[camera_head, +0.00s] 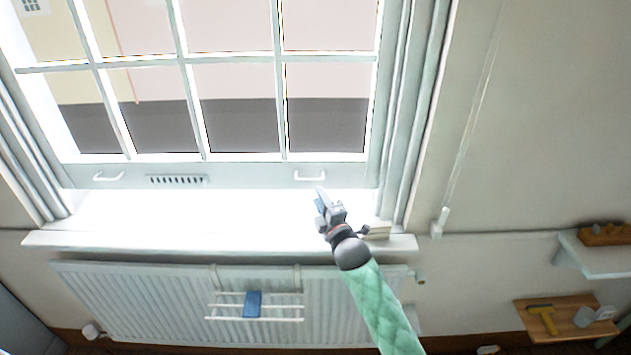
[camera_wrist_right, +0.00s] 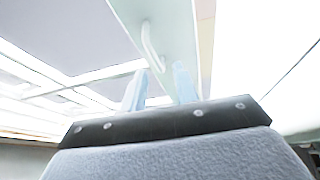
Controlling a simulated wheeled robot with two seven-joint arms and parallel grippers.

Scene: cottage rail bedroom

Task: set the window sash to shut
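The window sash (camera_head: 240,173) has white bars and a pale bottom rail with two white pull handles and a slotted vent. The right handle (camera_head: 310,177) is just above and left of my right gripper (camera_head: 321,197). A bright white band lies between the rail and the sill (camera_head: 150,242); glare hides how much of it is opening. In the right wrist view, the fingers of my right gripper (camera_wrist_right: 160,82) are apart with nothing held between them. The handle (camera_wrist_right: 151,46) shows just beyond the fingertips, roughly in line with the space between them. My left gripper is out of view.
A radiator (camera_head: 130,300) under the sill carries a rack (camera_head: 285,307) with a blue item (camera_head: 253,304). A small pale block (camera_head: 377,231) sits on the sill's right end. A cord pull (camera_head: 439,222) hangs at right, near shelves (camera_head: 575,328).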

